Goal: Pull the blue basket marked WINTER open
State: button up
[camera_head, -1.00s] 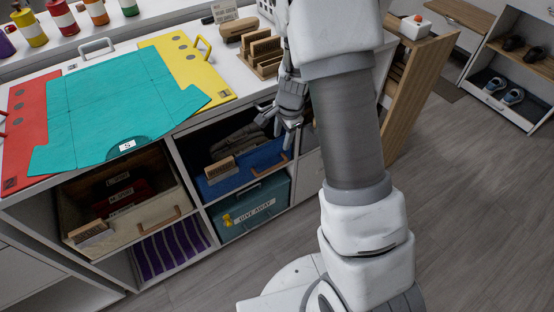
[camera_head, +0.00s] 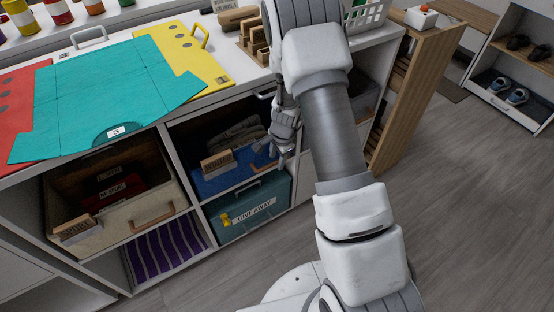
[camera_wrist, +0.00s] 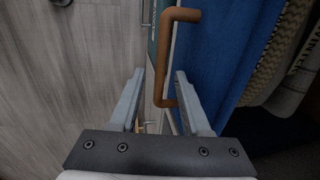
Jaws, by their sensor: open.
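The blue basket (camera_head: 232,180) sits in the upper cubby with grey folded cloth (camera_head: 238,134) inside and a wooden tag (camera_head: 217,161), apparently reading WINTER, at its front left. It also shows in the wrist view (camera_wrist: 218,60), with its brown handle (camera_wrist: 167,55) standing out from the blue front. My gripper (camera_head: 279,155) is at the basket's front right, partly hiding the handle. In the wrist view my gripper (camera_wrist: 157,73) is open and empty, with the handle's lower end between the fingers' lines; I cannot tell whether it touches.
A teal GIVE AWAY box (camera_head: 250,211) sits directly below. A beige bin (camera_head: 120,220) is in the cubby to the left, above a purple striped cloth (camera_head: 165,248). The countertop (camera_head: 225,75) overhangs the cubbies. The floor (camera_head: 460,220) at right is clear.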

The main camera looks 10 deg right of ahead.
grip_shut()
dwell(1.4)
